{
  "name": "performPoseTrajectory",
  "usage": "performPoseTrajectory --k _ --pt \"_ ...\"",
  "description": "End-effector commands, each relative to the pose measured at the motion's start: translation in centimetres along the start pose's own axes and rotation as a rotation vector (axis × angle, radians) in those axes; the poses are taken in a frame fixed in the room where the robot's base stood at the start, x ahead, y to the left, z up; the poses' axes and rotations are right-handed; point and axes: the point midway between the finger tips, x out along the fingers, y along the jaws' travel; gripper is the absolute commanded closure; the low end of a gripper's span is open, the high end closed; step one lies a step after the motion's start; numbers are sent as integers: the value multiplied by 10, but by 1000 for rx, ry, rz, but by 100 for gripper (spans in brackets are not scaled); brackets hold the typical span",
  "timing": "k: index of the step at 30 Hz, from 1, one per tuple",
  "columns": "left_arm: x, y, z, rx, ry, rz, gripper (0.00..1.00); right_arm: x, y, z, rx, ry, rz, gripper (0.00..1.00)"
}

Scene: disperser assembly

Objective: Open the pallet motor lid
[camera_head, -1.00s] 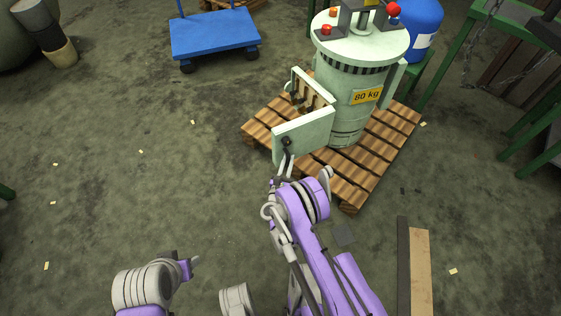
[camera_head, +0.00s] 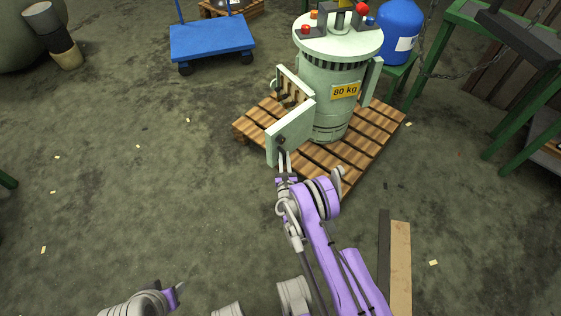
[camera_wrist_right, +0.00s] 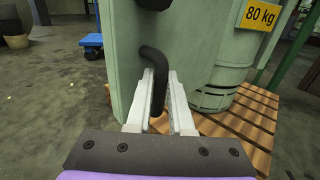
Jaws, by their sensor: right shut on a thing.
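The motor (camera_head: 325,75) is a pale green cylinder with an "80 kg" label, upright on a wooden pallet. Its flat pale green lid (camera_head: 292,127) stands swung out from the box-like compartment (camera_head: 292,88) on its left side; part of the inside shows. My right gripper (camera_head: 284,158) is at the lid's outer face. In the right wrist view, my right gripper (camera_wrist_right: 160,80) is shut on the bent black handle (camera_wrist_right: 157,62), with a finger on each side of it. My left gripper (camera_head: 178,291) is low in the head view, far from the motor; its opening is unclear.
The wooden pallet (camera_head: 375,128) lies under the motor. A blue cart (camera_head: 212,36) is behind left, a blue barrel (camera_head: 398,30) behind right. Green metal frames (camera_head: 470,50) stand at the right. Planks (camera_head: 400,265) lie at lower right.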

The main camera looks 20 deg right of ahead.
Motion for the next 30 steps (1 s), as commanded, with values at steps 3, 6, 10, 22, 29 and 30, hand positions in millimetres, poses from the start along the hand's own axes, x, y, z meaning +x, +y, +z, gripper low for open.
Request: performPoseTrajectory --k 3,6,10,22,29,30 --pt "0 0 0 0 0 0 50 5 -10 2 0 -6 -10 100" --pt "0 0 0 0 0 0 50 6 -11 2 0 -6 -8 100" --pt "0 0 0 0 0 0 50 6 -11 2 1 -5 -8 100" --pt "0 0 0 0 0 0 50 6 -9 1 1 -3 -4 50" --pt "0 0 0 0 0 0 50 5 -7 1 0 -2 0 50" --pt "0 0 0 0 0 0 50 5 -7 1 0 -2 0 50"
